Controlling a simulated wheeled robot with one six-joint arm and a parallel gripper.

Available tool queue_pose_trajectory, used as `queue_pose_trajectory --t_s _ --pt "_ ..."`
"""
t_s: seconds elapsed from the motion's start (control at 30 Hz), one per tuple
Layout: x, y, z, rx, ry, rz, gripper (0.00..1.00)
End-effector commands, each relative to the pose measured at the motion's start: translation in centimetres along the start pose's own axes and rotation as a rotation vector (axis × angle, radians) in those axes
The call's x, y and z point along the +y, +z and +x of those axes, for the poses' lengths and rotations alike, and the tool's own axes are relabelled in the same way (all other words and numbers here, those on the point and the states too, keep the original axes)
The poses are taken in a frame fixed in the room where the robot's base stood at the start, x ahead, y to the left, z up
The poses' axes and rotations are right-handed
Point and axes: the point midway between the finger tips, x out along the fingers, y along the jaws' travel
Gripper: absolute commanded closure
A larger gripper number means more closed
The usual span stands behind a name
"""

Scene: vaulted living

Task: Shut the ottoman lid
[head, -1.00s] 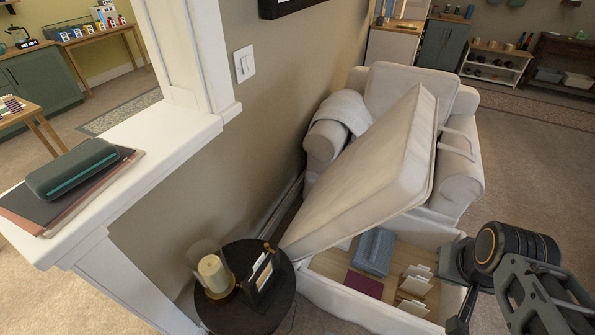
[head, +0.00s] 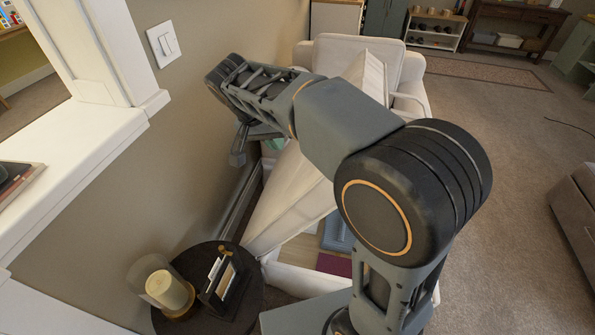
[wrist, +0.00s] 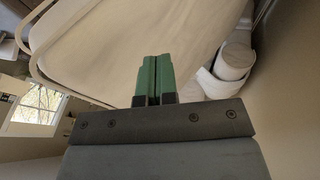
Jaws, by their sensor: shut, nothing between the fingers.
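The ottoman lid (head: 287,205) is a thick cream cushioned panel, raised and steeply tilted above the open ottoman box (head: 295,278). My arm covers much of the lid and box in the head view. A blue item (head: 338,236) and a purple item (head: 333,265) show inside the box. My gripper (wrist: 154,77) has green fingers, shut and empty. In the wrist view they point at a broad cream surface that looks like the lid (wrist: 135,40); I cannot tell if they touch it. In the head view the gripper is on the wall side, partly hidden.
A white armchair (head: 340,50) stands behind the ottoman. A dark round side table (head: 243,315) with a candle (head: 166,290) and a letter holder (head: 220,285) stands close at the front left. The wall (head: 225,40) is close on the left. Open carpet (head: 500,150) lies to the right.

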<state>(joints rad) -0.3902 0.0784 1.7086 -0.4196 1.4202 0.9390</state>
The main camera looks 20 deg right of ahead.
Motion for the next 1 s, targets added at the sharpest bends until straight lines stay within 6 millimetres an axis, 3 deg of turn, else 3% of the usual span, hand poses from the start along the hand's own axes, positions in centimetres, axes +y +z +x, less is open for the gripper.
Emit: queue_pose_trajectory --t_s 0.1,0.27,0.73,1.0 --pt "-2.0 -0.5 -0.1 0.025 0.044 0.058 1.00" --pt "-2.6 -0.9 0.8 0.039 0.068 0.099 1.00" --pt "-1.8 -1.2 9.2 0.037 0.071 0.104 1.00" --pt "0.1 -0.7 11.6 0.039 0.068 0.103 1.00"
